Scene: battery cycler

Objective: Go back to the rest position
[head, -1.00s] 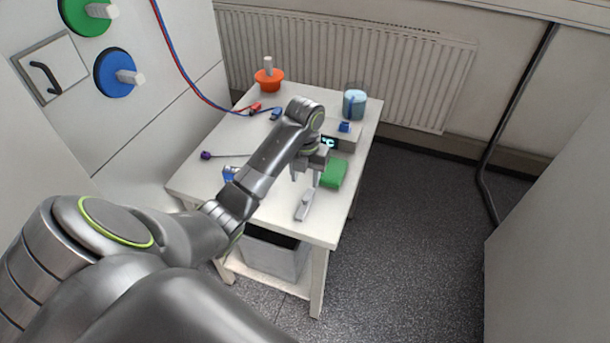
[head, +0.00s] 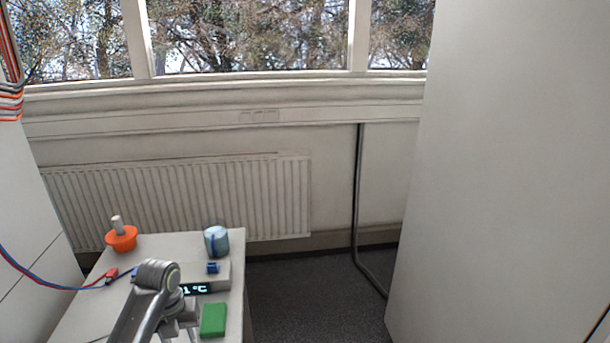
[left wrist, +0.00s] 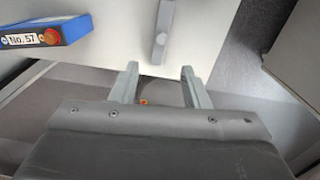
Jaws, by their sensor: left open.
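My left arm (head: 147,300) reaches up from the bottom edge of the head view over the white table (head: 180,245). Its gripper is partly cut off there. In the left wrist view my left gripper (left wrist: 158,84) is open, with nothing between its two fingers. A blue block labelled No. 57 (left wrist: 45,32) lies at the upper left of that view, apart from the fingers. A light grey tool (left wrist: 163,32) lies on the table near its edge, just beyond the fingertips. My right gripper is not in view.
On the table are an orange bowl with a peg (head: 121,238), a blue cup (head: 217,241), a device with a lit display (head: 195,289) and a green block (head: 213,320). Red and blue cables (head: 40,283) run from the left. A tall white panel (head: 510,170) stands at right.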

